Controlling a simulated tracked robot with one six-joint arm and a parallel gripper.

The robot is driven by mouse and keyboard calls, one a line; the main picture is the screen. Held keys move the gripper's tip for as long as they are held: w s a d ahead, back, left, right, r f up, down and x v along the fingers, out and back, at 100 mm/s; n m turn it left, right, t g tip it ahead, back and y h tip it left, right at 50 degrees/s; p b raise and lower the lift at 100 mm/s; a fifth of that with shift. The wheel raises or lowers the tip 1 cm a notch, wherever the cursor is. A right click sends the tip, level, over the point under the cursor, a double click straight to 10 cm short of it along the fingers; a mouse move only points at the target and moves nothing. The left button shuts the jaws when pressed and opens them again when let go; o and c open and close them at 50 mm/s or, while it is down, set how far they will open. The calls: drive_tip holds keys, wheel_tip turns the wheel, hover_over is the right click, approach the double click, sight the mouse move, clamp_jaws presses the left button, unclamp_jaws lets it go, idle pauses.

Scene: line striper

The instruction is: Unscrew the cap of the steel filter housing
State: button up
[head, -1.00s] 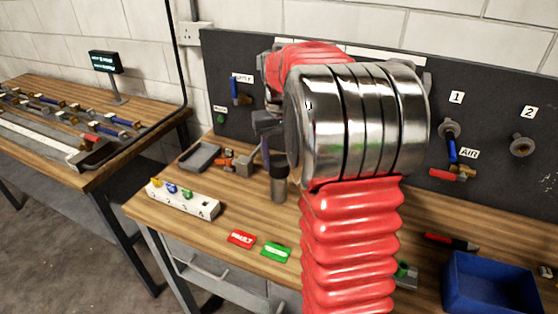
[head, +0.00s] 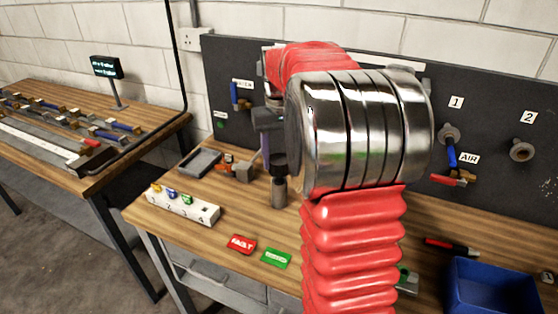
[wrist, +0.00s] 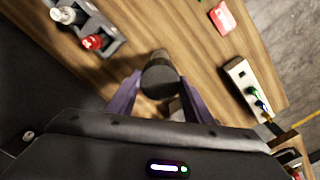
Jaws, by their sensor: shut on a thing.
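The steel filter housing (head: 279,192) is an upright grey cylinder on the wooden bench, with a dark cap (head: 279,166) on top. My gripper (head: 270,150) is above the housing, partly hidden behind my arm. In the wrist view the dark round cap (wrist: 160,76) is between the two purple fingers of my gripper (wrist: 157,88), which is shut on it. The lower housing is mostly hidden below the cap in that view.
A white numbered block (head: 185,205), red card (head: 241,244) and green card (head: 276,258) lie in front. A grey tray (head: 200,161) and a small brass-and-orange valve are left of the housing. A blue bin (head: 490,286) stands right. A dark panel (head: 500,110) backs the bench.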

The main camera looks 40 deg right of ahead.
drive_tip(key=shift+r, duration=1.25)
